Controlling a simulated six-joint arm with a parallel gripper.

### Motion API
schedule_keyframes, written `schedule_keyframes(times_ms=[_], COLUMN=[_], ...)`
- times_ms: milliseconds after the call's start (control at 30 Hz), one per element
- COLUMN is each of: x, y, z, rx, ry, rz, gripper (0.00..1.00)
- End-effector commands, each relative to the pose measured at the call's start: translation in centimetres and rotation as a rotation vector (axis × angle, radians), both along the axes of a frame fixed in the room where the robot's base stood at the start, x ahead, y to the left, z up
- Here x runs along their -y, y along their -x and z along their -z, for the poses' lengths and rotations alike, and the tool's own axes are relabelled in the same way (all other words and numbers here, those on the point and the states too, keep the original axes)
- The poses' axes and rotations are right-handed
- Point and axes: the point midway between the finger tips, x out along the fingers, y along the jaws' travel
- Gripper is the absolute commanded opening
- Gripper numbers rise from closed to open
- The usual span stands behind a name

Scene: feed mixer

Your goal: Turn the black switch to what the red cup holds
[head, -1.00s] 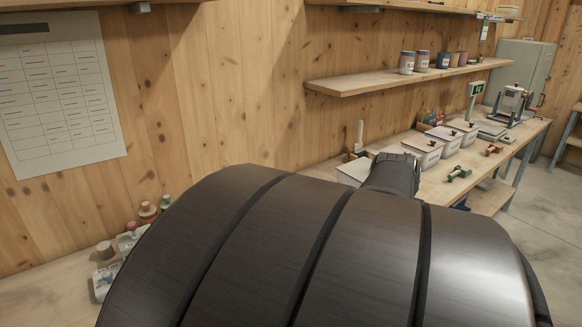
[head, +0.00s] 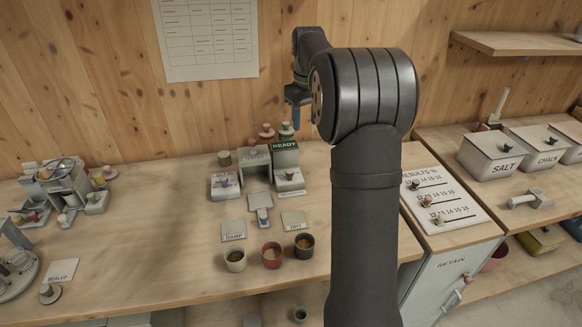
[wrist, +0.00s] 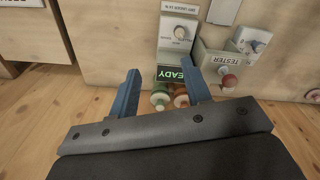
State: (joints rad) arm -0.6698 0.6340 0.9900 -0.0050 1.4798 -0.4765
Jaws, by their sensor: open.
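The red cup (head: 271,256) stands on the bench between a pale cup (head: 235,260) and a black cup (head: 304,246). It holds something brownish that I cannot identify. Behind the cups are cards reading DAMP (head: 233,232) and DRY (head: 292,221). A box with a small dark knob (head: 289,176), which may be the black switch, sits below a READY display (head: 285,146). Its setting is too small to read. My gripper (head: 294,117) is open and empty, high above the bench behind these boxes. In the wrist view its blue fingers (wrist: 163,92) stand apart near the READY display (wrist: 170,73).
A tester box (head: 225,186) stands left of the READY box. A results board (head: 440,200) and lidded bins (head: 492,152) are to the right, a mixer-like device (head: 60,185) to the left.

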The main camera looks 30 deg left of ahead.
Motion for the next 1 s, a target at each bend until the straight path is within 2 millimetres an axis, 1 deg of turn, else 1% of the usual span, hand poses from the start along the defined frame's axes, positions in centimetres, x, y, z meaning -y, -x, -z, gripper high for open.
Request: schedule_keyframes(times_ms=[33, 100, 133, 200, 267, 367, 467, 900, 1000], x=[-1.7, -3.0, -3.4, -3.9, -4.1, -4.0, -4.0, -3.9, -3.9], y=[0.8, 1.5, 1.8, 2.1, 2.2, 2.2, 2.2, 2.2, 2.1], z=[0.2, 0.4, 0.4, 0.6, 1.0, 2.1, 3.9, 13.5, 15.2], rx=[-0.011, -0.023, -0.026, -0.031, -0.034, -0.034, -0.035, -0.035, -0.033], ry=[0.008, 0.016, 0.018, 0.021, 0.024, 0.023, 0.024, 0.024, 0.023], rz=[-0.042, -0.082, -0.094, -0.110, -0.114, -0.113, -0.112, -0.110, -0.110], gripper=[0.44, 0.44, 0.44, 0.44, 0.44, 0.44, 0.44, 0.44, 0.44])
